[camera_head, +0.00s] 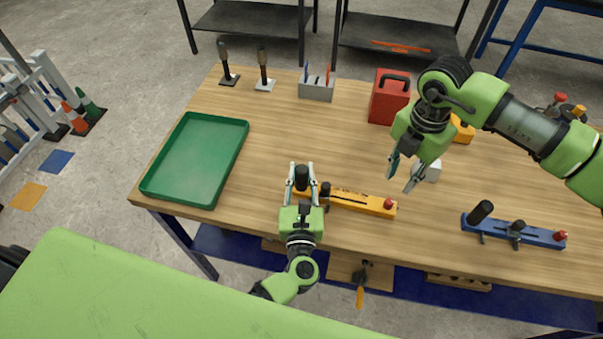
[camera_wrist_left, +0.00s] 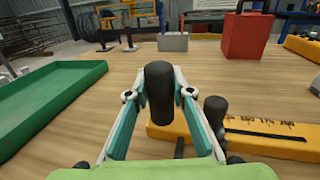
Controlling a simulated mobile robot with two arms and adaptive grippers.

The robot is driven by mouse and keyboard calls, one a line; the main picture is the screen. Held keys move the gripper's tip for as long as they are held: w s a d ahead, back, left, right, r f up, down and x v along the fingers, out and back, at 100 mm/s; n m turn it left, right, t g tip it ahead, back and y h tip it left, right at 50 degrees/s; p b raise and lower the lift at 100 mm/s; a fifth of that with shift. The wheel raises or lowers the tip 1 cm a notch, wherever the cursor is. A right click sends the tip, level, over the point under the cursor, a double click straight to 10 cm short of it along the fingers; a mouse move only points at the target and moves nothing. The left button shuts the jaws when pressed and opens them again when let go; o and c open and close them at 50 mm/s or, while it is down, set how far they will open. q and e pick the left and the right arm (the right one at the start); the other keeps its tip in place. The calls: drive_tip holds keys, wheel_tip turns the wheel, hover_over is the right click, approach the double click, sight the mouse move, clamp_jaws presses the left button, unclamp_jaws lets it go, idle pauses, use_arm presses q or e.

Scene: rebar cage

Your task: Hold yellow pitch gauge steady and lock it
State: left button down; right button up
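The yellow pitch gauge (camera_head: 352,201) lies on the wooden table near its front edge. It has a red knob (camera_head: 389,204) at its right end and black handles toward its left. It also shows in the wrist view (camera_wrist_left: 262,140). My left gripper (camera_head: 301,174) is at the gauge's left end, its fingers on either side of an upright black handle (camera_wrist_left: 160,98). The fingertips appear to press on that handle from both sides. The shorter black knob (camera_wrist_left: 215,108) stands just right of the fingers. My right gripper (camera_head: 404,175) is open and empty, above the table behind the gauge's right end.
A blue gauge (camera_head: 515,230) lies at the right front. A green tray (camera_head: 197,160) is at the left. The table's middle is clear.

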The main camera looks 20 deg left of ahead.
sight(390, 201)
drive_tip(key=shift+o, duration=0.8)
wheel_tip(390, 201, down, 10)
drive_tip(key=n, duration=0.4)
drive_tip(key=shift+n, duration=0.4)
clamp_jaws()
